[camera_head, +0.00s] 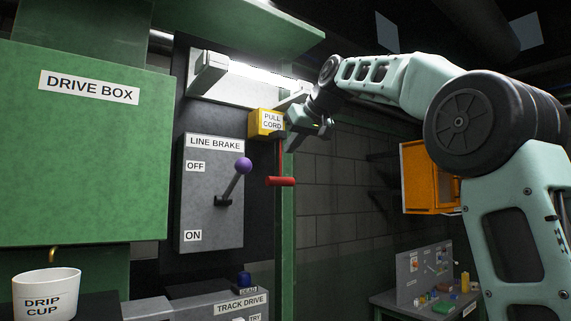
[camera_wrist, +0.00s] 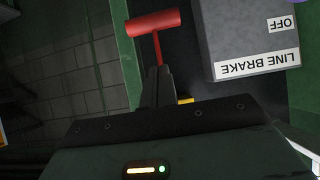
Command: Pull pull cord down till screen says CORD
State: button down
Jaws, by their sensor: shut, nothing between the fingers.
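The yellow pull cord box (camera_head: 266,122), labelled PULL CORD, is mounted high in the middle of the head view. A thin red cord hangs below it and ends in a red T-shaped handle (camera_head: 281,181). In the wrist view the handle (camera_wrist: 153,22) shows just beyond the fingertips, with its stem running towards them. My gripper (camera_head: 290,138) is shut and empty beside the box, near the cord's upper part and above the handle. Its closed fingers show in the wrist view (camera_wrist: 158,75); I cannot tell whether they touch the cord. No screen with readable text is in view.
The grey LINE BRAKE panel (camera_head: 212,165) with a purple-knobbed lever (camera_head: 242,166) stands left of the cord. A green post (camera_head: 286,240) runs behind the cord. The green DRIVE BOX (camera_head: 80,160) and white DRIP CUP (camera_head: 46,294) are at left. An orange cabinet (camera_head: 420,178) hangs at right.

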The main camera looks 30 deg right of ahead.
aim_at(280, 182)
jog(key=w+f, duration=0.3)
jog(key=f, duration=0.2)
jog(key=shift+f+p, duration=0.25)
jog(key=shift+p, duration=0.15)
jog(key=shift+a, duration=0.1)
notch_tip(280, 182, down, 5)
jog(key=b, duration=0.4)
